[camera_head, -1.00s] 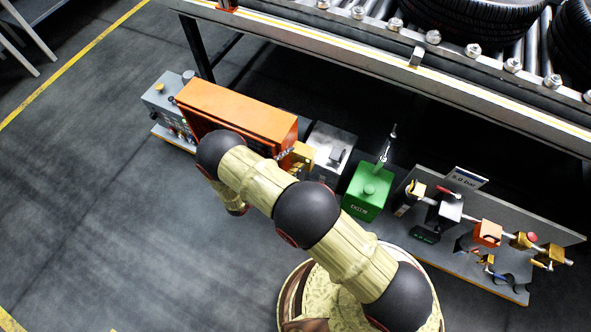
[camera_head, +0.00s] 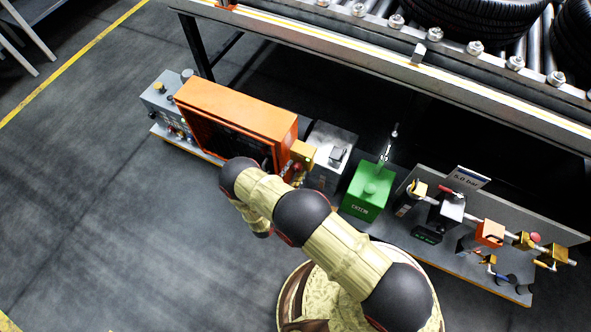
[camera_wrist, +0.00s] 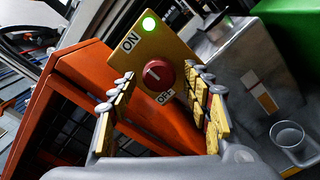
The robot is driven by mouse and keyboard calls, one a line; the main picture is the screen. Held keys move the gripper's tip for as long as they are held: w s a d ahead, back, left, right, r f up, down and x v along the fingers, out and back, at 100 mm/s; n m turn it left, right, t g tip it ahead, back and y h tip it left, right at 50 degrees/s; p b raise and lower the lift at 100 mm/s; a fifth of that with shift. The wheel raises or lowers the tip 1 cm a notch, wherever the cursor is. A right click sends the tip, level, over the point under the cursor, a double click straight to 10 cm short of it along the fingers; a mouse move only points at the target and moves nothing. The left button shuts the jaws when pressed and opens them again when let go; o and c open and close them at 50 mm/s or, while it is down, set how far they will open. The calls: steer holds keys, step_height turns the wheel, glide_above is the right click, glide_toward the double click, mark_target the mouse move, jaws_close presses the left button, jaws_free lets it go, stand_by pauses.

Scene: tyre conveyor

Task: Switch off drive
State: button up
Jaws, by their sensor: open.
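The drive switch is a yellow box (camera_head: 304,152) on the right side of the orange cabinet; it fills the middle of the wrist view (camera_wrist: 172,42). It carries a round red knob (camera_wrist: 158,77) with a short white mark, an ON label (camera_wrist: 130,42) at its upper left and an OFF label (camera_wrist: 165,98) below it. A green lamp (camera_wrist: 149,23) on the box is lit. My gripper (camera_wrist: 160,88) is open and empty, with its yellow-padded fingers on either side of the knob in the wrist view. Contact cannot be told. In the head view my arm partly hides the gripper.
The orange cabinet (camera_head: 240,108) stands left of the switch, with a grey control box (camera_head: 168,100) beyond it. A grey unit (camera_head: 330,150) and a green box (camera_head: 368,188) stand to the right. A conveyor (camera_head: 480,88) with tyres runs behind. The floor at left is clear.

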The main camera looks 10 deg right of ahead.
steer(key=shift+x, duration=0.75)
steer(key=c, duration=0.3)
steer(key=c, duration=0.8)
steer(key=shift+c, duration=0.3)
